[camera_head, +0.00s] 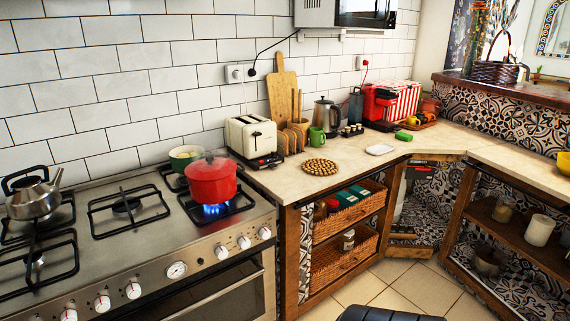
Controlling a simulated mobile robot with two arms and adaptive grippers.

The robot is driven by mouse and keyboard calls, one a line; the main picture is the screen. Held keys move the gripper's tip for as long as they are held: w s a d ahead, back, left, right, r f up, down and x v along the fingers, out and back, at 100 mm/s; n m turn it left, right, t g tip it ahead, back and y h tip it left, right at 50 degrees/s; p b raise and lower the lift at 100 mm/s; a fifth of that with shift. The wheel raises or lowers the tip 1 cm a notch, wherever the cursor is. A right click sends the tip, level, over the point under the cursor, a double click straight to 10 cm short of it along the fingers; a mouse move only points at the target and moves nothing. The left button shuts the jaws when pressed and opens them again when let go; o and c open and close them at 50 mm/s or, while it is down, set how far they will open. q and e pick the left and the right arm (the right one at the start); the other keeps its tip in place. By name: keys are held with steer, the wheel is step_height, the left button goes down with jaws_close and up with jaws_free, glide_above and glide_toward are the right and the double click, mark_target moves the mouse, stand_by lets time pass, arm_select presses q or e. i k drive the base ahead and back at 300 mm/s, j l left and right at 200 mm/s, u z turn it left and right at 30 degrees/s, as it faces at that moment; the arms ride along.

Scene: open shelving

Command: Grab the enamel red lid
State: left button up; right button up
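A red enamel pot (211,188) stands on the front right burner of the stove, with a blue flame lit under it. A red lid (210,164) appears to sit on top of the pot, with a small knob at its middle. The lid's outline is hazy, so its edge is hard to make out.
The stove (130,230) also holds a metal kettle (34,197) at the left and a green pot (184,156) behind the red one. A cream toaster (250,136) stands close right of the pot. The counter (350,158) is mostly clear at the front.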

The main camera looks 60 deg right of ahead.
mark_target(191, 172)
steer(key=z, duration=1.5)
